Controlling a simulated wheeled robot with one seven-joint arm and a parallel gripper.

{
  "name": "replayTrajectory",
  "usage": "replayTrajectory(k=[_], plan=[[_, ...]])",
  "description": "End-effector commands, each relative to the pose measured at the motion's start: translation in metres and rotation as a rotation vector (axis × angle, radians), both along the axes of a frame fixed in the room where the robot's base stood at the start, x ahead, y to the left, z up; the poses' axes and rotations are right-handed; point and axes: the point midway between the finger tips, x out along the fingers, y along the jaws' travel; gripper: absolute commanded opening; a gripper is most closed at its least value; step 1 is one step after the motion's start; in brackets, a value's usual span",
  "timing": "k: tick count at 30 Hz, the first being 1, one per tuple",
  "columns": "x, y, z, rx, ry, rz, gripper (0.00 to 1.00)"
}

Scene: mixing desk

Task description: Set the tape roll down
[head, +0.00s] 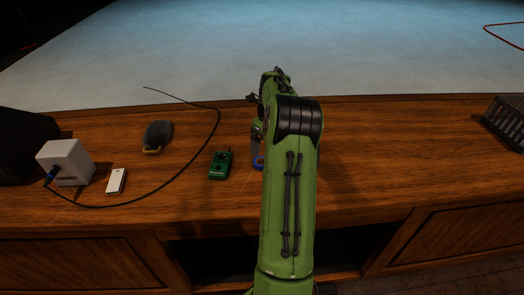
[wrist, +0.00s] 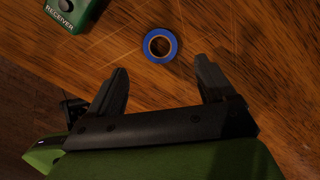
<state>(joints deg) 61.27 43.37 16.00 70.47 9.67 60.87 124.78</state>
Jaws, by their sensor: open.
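The tape roll (wrist: 174,46) is a blue ring with a dark centre. In the wrist view it lies flat on the wooden desk, just beyond the fingertips. In the head view only a blue sliver of the tape roll (head: 258,162) shows beside my arm, which hides the rest. My gripper (wrist: 165,78) is open and empty in the wrist view, its two fingers apart and neither touching the roll. In the head view the gripper is mostly hidden behind my green arm.
A green pedal box (head: 220,165) stands left of the roll; its corner shows in the wrist view. Farther left are a dark grey object (head: 157,135), a white card-like item (head: 116,181), a white box (head: 66,162) and a black cable (head: 190,150). A black rack (head: 505,120) stands far right.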

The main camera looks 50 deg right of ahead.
Motion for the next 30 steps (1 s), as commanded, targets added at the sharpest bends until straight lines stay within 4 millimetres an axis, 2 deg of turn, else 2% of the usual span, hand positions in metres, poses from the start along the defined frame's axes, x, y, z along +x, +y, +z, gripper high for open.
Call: replayTrajectory(k=[1, 4, 11, 14, 17, 19, 22, 24, 26, 27, 30], plan=[[-0.002, 0.000, 0.015, -0.001, -0.001, -0.001, 0.83], [-0.004, 0.000, 0.031, 0.000, 0.000, 0.000, 0.83], [-0.006, 0.001, 0.039, 0.002, 0.001, 0.000, 0.83], [-0.001, 0.011, 0.047, -0.018, 0.002, 0.063, 0.83], [0.016, 0.055, 0.078, -0.094, 0.012, 0.332, 0.83], [0.024, 0.105, 0.107, -0.176, 0.026, 0.628, 0.83], [0.019, 0.181, 0.142, -0.301, 0.047, 1.087, 0.83], [0.003, 0.232, 0.160, -0.395, 0.058, 1.414, 0.83], [-0.018, 0.274, 0.171, -0.479, 0.064, 1.700, 0.83], [-0.035, 0.299, 0.174, -0.538, 0.067, 1.889, 0.83], [-0.082, 0.350, 0.172, -0.697, 0.062, 2.343, 0.83]])
